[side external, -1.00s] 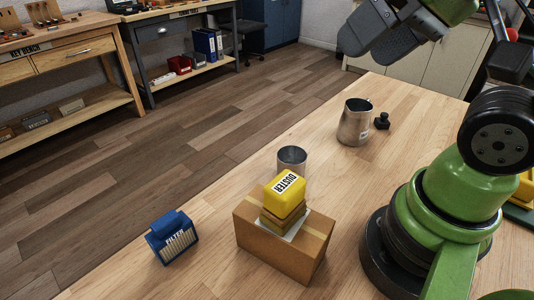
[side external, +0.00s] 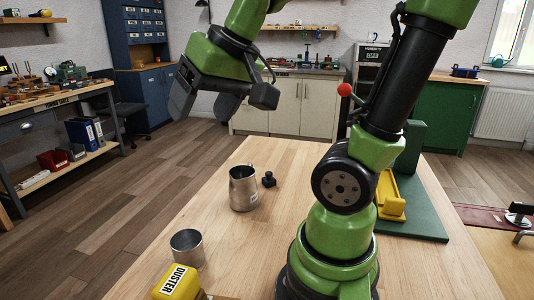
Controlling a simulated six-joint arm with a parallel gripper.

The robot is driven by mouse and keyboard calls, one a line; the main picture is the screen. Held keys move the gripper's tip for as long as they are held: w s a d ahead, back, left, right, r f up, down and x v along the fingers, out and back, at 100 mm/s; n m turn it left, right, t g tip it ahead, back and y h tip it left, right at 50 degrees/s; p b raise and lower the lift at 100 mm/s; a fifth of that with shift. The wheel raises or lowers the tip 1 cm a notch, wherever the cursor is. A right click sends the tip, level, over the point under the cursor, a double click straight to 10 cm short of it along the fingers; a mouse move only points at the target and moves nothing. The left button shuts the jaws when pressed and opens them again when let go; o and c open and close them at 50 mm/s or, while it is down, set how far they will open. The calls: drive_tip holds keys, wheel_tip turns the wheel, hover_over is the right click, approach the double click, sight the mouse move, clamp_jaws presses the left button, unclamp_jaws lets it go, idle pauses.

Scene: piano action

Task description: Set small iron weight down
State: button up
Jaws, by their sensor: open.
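A small black knobbed piece that looks like the small iron weight (side external: 269,179) stands upright on the wooden bench (side external: 290,160). It is just right of a metal jug (side external: 243,188), close to it. My gripper (side external: 205,106) is open and empty, with its dark fingers spread apart. It is raised in the air, up and to the left of the weight in the picture, apart from it. Nothing hides the weight.
A metal cup (side external: 187,248) and a yellow duster block (side external: 177,283) stand at the near left. A green base with a yellow part (side external: 390,200) is right of my arm.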

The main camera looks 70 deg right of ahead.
drive_tip(key=w+d+f+m+g+h, duration=0.1)
drive_tip(key=w+d+f+m+g, duration=0.2)
drive_tip(key=d, duration=0.6)
drive_tip(key=w+d+f+h, duration=0.1)
drive_tip(key=w+d+f, duration=0.3)
drive_tip(key=d, duration=0.5)
drive_tip(key=shift+m+g, duration=0.7)
drive_tip(key=s+d+f, duration=0.1)
drive_tip(key=d+f, duration=0.1)
drive_tip(key=d, duration=0.1)
drive_tip(key=s+d+f, duration=0.1)
drive_tip(key=d+f, duration=0.2)
drive_tip(key=s+d+f, duration=0.1)
drive_tip(key=d+f, duration=0.1)
drive_tip(key=d, duration=0.1)
drive_tip(key=shift+s+d+f, duration=0.15)
drive_tip(key=shift+s+f, duration=0.15)
drive_tip(key=shift+f, duration=0.05)
drive_tip(key=m+g, duration=0.1)
hover_over(269, 173)
wheel_tip(269, 173, down, 7)
drive_tip(key=shift+s+a+f+y, duration=0.1)
drive_tip(key=shift+s+a+y, duration=0.2)
drive_tip(key=shift+s, duration=0.05)
drive_tip(key=f, duration=0.6)
drive_tip(key=d+f, duration=0.1)
drive_tip(key=f, duration=0.2)
drive_tip(key=shift+w+f, duration=0.35)
drive_tip(key=shift+f, duration=0.05)
drive_tip(key=shift+c, duration=0.5)
